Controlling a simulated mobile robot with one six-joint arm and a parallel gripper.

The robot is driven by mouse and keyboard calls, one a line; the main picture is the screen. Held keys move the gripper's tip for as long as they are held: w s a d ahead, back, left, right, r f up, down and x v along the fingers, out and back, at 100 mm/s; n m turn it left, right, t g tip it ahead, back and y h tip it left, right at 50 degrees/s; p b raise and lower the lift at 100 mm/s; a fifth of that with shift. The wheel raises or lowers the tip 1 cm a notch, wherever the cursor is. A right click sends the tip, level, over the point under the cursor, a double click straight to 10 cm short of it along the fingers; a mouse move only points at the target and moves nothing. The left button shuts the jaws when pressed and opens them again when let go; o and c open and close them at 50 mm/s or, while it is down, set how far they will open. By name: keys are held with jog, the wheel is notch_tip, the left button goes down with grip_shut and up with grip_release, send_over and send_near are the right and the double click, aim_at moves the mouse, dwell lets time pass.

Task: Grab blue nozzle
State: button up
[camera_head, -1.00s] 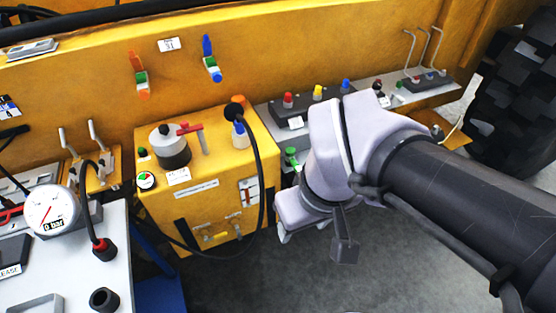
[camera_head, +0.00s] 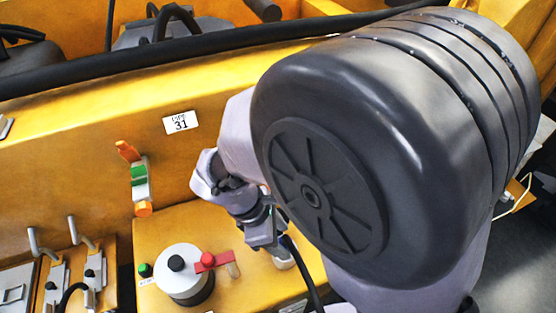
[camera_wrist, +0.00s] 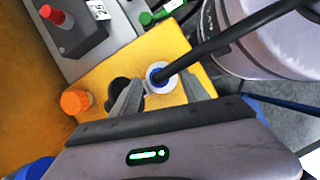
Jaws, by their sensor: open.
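The blue nozzle (camera_wrist: 157,76) shows in the wrist view as a blue ring in a white collar, with a thick black hose (camera_wrist: 215,40) running from it to the upper right. My gripper (camera_wrist: 162,80) is open, its two fingers on either side of the nozzle in this view. Whether they touch it cannot be told. In the head view my gripper (camera_head: 268,240) is above the yellow box, partly hidden by my arm. A white piece (camera_head: 284,262) shows just below it, and the blue part is hidden there.
An orange cap (camera_wrist: 75,101) and a black knob (camera_wrist: 122,90) stand close to the left finger. In the head view, a grey pot (camera_head: 184,272) with a red handle (camera_head: 208,261) stands left of my gripper. The yellow wall (camera_head: 90,150) rises behind.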

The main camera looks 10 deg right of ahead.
jog(key=shift+b+x, duration=0.35)
jog(key=shift+x, duration=0.85)
jog(key=shift+d+f, duration=0.2)
jog(key=shift+f, duration=0.25)
jog(key=shift+s+r, duration=0.1)
jog(key=shift+c, duration=0.4)
grip_shut()
